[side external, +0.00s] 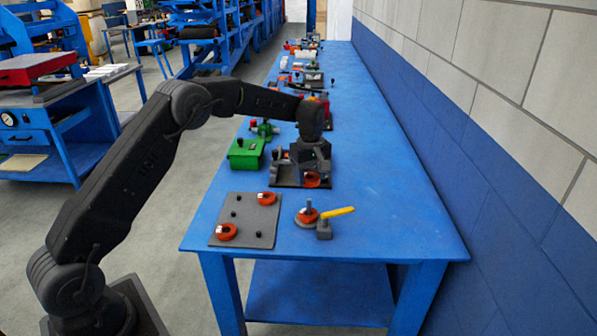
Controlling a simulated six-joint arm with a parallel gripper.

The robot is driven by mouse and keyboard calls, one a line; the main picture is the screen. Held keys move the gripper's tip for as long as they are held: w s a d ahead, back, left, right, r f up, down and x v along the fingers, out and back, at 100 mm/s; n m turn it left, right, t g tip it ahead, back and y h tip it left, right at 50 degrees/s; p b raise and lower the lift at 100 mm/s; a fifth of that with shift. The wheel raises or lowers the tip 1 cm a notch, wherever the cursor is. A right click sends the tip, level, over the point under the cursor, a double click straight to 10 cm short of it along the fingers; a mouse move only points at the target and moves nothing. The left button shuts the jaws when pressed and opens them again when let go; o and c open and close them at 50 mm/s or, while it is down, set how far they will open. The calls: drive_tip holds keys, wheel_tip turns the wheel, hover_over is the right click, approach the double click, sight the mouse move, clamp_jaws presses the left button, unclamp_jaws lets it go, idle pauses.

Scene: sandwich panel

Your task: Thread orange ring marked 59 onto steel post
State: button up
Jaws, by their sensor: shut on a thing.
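My gripper (309,170) points down over the blue table, behind the steel post in the picture. It is shut on an orange ring (312,181) at its lower end; the fingers are small and dark. The steel post (309,202) stands upright on a round grey base. Another orange ring (307,216) sits low at the post and appears to be around it. Two more orange rings, one upper (267,198) and one lower (226,231), lie on a dark grey plate (247,221) at the left. No number 59 is readable on any ring.
A yellow-handled lever (338,212) on a grey block stands right beside the post base. A green box (245,153) and a dark fixture plate (285,178) lie behind. Small black pegs stick up from the grey plate. The table's right side (400,210) is clear, up to the wall.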

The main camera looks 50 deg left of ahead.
sight(309, 200)
drive_tip(key=shift+f, duration=2.2)
drive_tip(key=shift+f, duration=0.5)
drive_tip(key=shift+f, duration=0.7)
drive_tip(key=shift+f, duration=0.35)
drive_tip(key=shift+f, duration=0.35)
drive_tip(key=shift+f, duration=1.1)
idle(0.4)
drive_tip(key=o, duration=1.2)
